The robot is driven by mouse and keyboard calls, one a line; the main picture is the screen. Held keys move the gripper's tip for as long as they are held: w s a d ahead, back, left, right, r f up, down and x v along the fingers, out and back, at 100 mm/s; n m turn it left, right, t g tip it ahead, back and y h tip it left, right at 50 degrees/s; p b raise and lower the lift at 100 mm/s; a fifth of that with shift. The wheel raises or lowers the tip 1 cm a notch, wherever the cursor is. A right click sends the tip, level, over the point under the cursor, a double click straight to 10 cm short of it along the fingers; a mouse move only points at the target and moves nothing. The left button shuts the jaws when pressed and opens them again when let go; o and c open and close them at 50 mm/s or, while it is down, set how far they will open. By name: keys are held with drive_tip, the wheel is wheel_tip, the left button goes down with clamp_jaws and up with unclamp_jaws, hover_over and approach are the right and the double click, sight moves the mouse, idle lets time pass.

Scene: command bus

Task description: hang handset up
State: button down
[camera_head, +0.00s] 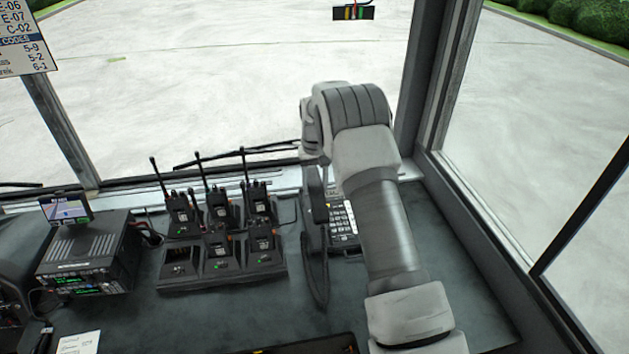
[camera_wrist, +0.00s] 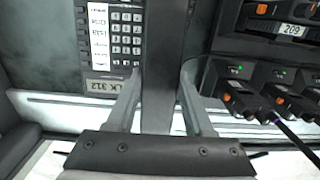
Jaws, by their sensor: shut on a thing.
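The desk phone (camera_head: 343,222) sits on the dark console, partly hidden behind my arm in the head view. Its keypad and label show in the wrist view (camera_wrist: 124,42). The dark handset (camera_head: 316,192) stands out lengthwise over the phone's keypad-free side. In the wrist view the handset (camera_wrist: 164,60) runs between my two fingers. My gripper (camera_wrist: 164,72) is shut on the handset. The handset hides the cradle below it, so I cannot tell whether it touches the cradle. A dark cord (camera_head: 318,280) loops down in front of the phone.
A charger rack (camera_head: 222,278) with several walkie-talkies stands close to the left of the phone. A radio unit (camera_head: 88,255) with a small screen is further left. The window post and sill bound the right and back. The console between the rack and front edge looks clear.

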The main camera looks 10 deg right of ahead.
drive_tip(key=shift+f+b, duration=1.9)
drive_tip(key=shift+f, duration=1.6)
drive_tip(key=shift+s+f, duration=0.1)
drive_tip(key=shift+c, duration=1)
unclamp_jaws()
